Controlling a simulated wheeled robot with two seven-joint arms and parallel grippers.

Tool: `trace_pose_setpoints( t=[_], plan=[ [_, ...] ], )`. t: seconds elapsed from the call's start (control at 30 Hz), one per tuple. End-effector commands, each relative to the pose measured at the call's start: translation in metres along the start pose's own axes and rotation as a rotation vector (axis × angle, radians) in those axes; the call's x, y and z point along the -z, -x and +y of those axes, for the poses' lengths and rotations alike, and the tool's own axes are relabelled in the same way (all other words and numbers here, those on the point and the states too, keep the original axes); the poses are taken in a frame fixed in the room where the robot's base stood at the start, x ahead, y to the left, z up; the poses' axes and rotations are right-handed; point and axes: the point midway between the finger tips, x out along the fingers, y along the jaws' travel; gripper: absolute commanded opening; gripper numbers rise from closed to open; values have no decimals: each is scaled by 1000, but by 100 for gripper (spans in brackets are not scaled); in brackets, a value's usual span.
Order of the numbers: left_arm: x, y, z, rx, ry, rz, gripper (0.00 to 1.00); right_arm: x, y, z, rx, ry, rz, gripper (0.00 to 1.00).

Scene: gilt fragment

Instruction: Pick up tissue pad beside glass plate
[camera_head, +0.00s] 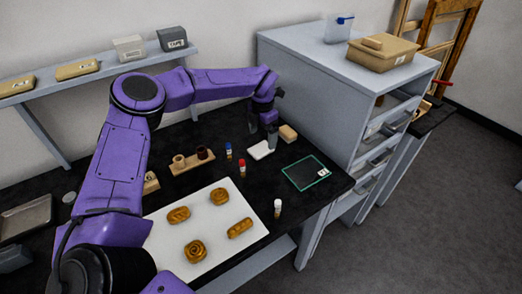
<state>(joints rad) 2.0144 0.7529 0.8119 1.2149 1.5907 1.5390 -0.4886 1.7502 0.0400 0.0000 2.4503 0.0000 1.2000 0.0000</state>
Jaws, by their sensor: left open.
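A small white tissue pad (261,150) lies flat on the black table, to the left of the glass plate (303,174). The glass plate is dark and clear with a green edge and a small white label at its right corner. My left gripper (263,138) is open and points down just behind and over the pad. Its near finger overlaps the pad's upper edge in the picture; I cannot tell whether they touch. My right gripper is not in view.
A tan block (288,133) stands just right of the gripper. Small capped vials (242,169) stand left of the pad. A white sheet (215,208) holds several gilt ornaments. A grey drawer cabinet (330,88) rises at the right.

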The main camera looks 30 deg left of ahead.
Motion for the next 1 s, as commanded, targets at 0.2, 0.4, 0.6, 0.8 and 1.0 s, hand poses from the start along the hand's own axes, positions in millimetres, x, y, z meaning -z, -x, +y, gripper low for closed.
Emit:
trace_pose_setpoints(
  t=[0.2,0.4,0.6,0.8,1.0],
  plan=[
    [4,-31,7,1,1,5,96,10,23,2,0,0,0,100],
    [3,-54,6,0,0,1,96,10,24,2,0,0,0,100],
    [2,-55,6,-1,-1,0,86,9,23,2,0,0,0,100],
    [2,-55,6,-1,-1,0,36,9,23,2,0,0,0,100],
    [2,-55,6,-1,-1,0,36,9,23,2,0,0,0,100]
  ],
)
